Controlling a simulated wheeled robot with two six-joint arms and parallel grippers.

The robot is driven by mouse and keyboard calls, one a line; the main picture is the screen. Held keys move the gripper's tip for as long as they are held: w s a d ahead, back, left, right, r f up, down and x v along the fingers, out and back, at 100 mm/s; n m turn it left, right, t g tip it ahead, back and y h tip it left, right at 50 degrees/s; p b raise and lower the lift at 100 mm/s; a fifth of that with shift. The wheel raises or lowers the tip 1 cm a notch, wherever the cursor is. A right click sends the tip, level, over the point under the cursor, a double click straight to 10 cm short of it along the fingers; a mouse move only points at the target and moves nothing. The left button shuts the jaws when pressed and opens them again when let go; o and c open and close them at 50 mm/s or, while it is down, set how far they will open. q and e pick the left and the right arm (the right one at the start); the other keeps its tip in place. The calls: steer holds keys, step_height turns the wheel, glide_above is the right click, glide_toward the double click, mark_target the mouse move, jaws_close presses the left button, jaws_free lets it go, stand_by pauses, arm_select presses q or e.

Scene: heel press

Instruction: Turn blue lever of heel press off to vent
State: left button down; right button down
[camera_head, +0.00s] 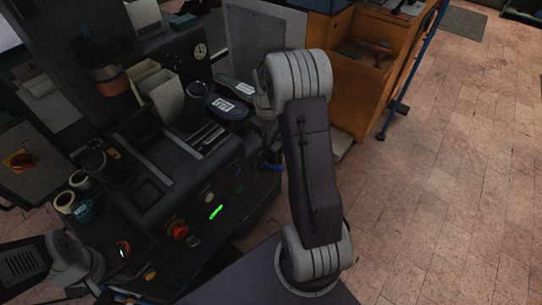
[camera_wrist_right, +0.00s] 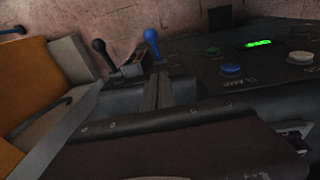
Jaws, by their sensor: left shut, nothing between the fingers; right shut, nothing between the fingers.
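The blue lever (camera_head: 272,167) sticks out of the right side of the dark heel press (camera_head: 160,205), just left of my right arm in the head view. In the right wrist view the blue lever (camera_wrist_right: 151,42) stands up beside a black lever (camera_wrist_right: 102,50), beyond my fingers. My right gripper (camera_head: 267,128) is shut and empty, pointing down above the blue lever; it is partly hidden by its own wrist. Contact with the lever cannot be made out. My left gripper (camera_head: 122,297) is shut and empty at the lower left, in front of the press.
The press front has a green display (camera_head: 216,212) and a red knob (camera_head: 178,229); a blue button (camera_wrist_right: 230,69) shows in the wrist view. An orange workbench (camera_head: 368,70) stands behind my right arm. The tiled floor at right is clear.

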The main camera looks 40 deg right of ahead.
steer(key=b, duration=0.4)
glide_above(272, 166)
steer(key=w+a, duration=0.1)
steer(key=a, duration=0.1)
step_height(272, 166, down, 9)
steer(key=f, duration=0.1)
steer(key=d+f+b, duration=0.1)
steer(key=s+f, duration=0.1)
steer(key=shift+d+f, duration=0.25)
steer(key=shift+s+d+f+b, duration=0.15)
steer(key=shift+s+f+b, duration=0.1)
steer(key=shift+f+b, duration=0.1)
